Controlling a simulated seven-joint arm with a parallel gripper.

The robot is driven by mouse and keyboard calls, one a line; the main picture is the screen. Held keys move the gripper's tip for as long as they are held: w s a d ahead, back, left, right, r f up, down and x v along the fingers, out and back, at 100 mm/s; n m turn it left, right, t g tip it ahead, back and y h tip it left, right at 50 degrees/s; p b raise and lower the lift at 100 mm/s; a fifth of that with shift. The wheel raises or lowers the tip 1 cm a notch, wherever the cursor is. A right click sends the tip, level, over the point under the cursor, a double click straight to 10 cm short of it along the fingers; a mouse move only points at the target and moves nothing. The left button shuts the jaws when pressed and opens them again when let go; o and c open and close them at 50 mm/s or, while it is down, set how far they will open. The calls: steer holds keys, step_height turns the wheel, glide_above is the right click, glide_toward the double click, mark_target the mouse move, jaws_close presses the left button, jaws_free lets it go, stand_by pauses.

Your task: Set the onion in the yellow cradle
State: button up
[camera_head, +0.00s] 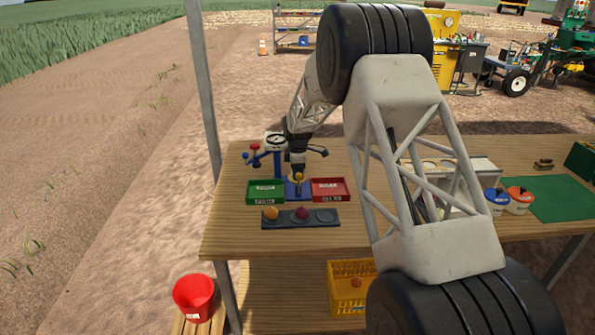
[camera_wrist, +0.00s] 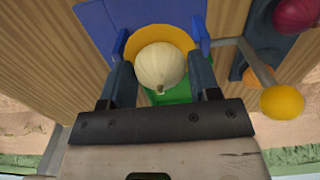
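A pale cream onion (camera_wrist: 160,66) sits between the two fingers of my gripper (camera_wrist: 161,72) in the wrist view, with its sides against them. Its stem end faces the bottom of that view. The yellow cradle (camera_wrist: 160,31) shows as a curved band behind the onion, set on a blue stand (camera_wrist: 98,22). The onion lines up with the cradle, but I cannot tell whether it touches it.
A green tray (camera_head: 265,192) and a red tray (camera_head: 330,189) flank the stand. In front, a dark holder (camera_head: 327,218) carries an orange onion (camera_head: 271,212) and a purple one (camera_head: 302,212). A yellow ball on a rod (camera_wrist: 282,102) is close right of my gripper.

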steer(key=o, duration=0.3)
steer(key=shift+r, duration=0.15)
step_height(320, 180, up, 12)
stand_by(0.8)
stand_by(0.6)
